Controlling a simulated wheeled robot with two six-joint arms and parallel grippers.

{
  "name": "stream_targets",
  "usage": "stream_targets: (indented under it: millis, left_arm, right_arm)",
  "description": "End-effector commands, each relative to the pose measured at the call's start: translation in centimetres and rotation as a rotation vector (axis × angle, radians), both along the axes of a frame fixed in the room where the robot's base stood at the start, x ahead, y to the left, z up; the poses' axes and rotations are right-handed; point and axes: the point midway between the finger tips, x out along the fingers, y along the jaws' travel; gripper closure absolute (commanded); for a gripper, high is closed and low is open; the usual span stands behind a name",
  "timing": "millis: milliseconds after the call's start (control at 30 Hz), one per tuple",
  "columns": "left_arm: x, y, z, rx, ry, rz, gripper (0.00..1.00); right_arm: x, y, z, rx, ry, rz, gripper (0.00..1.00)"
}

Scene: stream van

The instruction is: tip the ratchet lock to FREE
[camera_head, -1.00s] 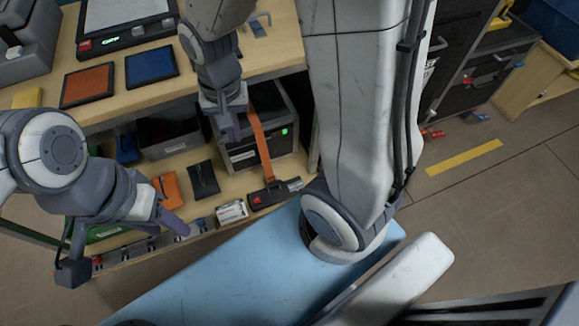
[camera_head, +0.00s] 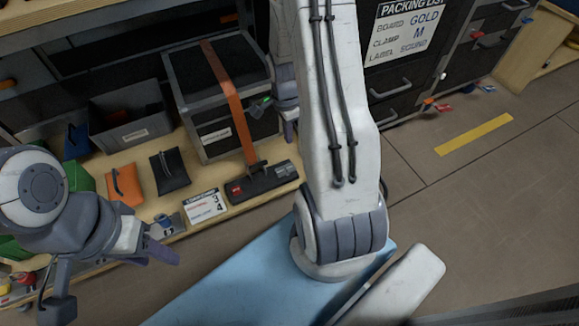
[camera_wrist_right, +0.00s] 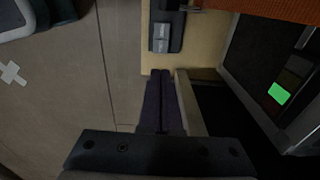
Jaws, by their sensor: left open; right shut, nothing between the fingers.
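The ratchet (camera_head: 262,183) is a dark bar on the wooden shelf with a red patch at its left end. An orange strap (camera_head: 225,85) runs from it up over the black case (camera_head: 203,110). In the right wrist view a grey piece (camera_wrist_right: 161,38) sits on the dark bar, ahead of my fingers. I cannot read its lock position. My right gripper (camera_head: 289,132) is shut and empty, to the right of the case, above and apart from the ratchet. Its shut fingers show in the right wrist view (camera_wrist_right: 161,72). My left gripper (camera_head: 172,254) is open and empty, low at left.
A printed card (camera_head: 205,206) lies left of the ratchet. A black pouch (camera_head: 170,171), an orange pouch (camera_head: 124,186) and a grey bin (camera_head: 130,120) are further left. A drawer cabinet (camera_head: 405,75) stands behind at right. Open floor (camera_head: 480,200) lies right of my arm.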

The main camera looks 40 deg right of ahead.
Motion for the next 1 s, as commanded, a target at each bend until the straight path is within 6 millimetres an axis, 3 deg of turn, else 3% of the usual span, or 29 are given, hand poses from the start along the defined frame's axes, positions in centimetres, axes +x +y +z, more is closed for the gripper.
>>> stream_targets:
  millis: [233,367,800,1000]
  left_arm:
    - [0.0,0.0,0.0,-0.001,-0.001,0.0,0.5]
    - [0.0,0.0,-0.8,-0.001,-0.001,0.0,0.5]
    - [0.0,0.0,-6.9,0.0,0.0,0.0,0.5]
    - [0.0,0.0,-8.9,0.0,0.0,0.0,0.5]
  right_arm:
    - [0.0,0.0,0.0,0.0,0.0,0.003,1.0]
    - [0.0,0.0,-1.2,0.0,0.001,0.004,1.0]
    - [-0.1,-0.3,-10.4,0.0,0.001,0.005,1.0]
    - [-0.1,-0.4,-12.9,0.0,-0.001,0.005,1.0]
